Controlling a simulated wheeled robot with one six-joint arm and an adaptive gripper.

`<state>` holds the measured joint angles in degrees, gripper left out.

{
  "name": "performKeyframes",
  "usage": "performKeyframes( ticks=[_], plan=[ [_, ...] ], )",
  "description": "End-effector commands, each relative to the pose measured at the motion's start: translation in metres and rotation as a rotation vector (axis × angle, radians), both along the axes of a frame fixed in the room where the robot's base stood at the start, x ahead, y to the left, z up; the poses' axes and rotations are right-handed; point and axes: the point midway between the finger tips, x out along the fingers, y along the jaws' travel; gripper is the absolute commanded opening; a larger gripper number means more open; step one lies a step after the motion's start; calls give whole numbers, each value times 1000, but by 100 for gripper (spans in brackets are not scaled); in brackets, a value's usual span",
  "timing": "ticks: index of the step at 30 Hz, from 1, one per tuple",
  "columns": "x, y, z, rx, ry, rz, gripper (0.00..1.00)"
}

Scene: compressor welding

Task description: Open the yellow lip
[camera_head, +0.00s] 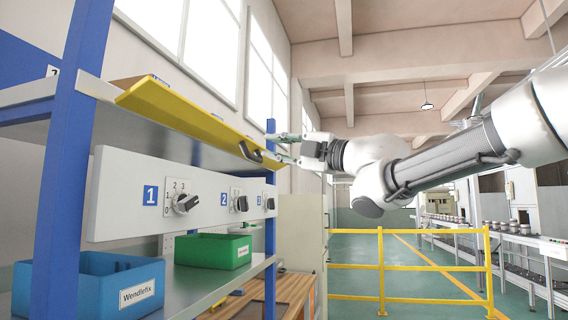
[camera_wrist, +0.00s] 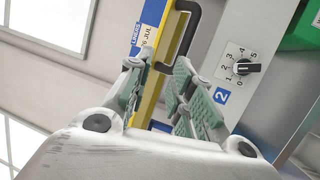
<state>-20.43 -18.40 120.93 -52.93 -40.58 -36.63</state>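The yellow lip (camera_head: 190,117) is a long tilted panel along the upper shelf, with a black handle (camera_head: 250,152) near its right end. In the wrist view the yellow lip (camera_wrist: 153,95) shows as a narrow strip, with the black handle (camera_wrist: 193,25) just beyond my fingertips. My gripper (camera_head: 284,148) is to the right of the handle in the head view, its fingers apart and empty. In the wrist view my gripper (camera_wrist: 163,72) has green-padded fingers spread on both sides of the yellow strip. The handle's lower end lines up with the gap; contact cannot be told.
Below the lip is a white panel (camera_head: 120,212) with several numbered rotary knobs. A blue bin (camera_head: 85,285) and a green bin (camera_head: 212,251) stand on the lower shelf. A blue post (camera_head: 270,200) rises near my gripper. A yellow railing (camera_head: 430,298) stands to the right.

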Motion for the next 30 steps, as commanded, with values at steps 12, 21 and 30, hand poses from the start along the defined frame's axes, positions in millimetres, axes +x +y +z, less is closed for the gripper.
performKeyframes(
  ticks=[12,21,30],
  plan=[
    [42,19,-19,-62,90,-82,23],
    [69,47,-14,-61,87,-84,23],
    [71,50,-14,-60,88,-84,23]
  ],
)
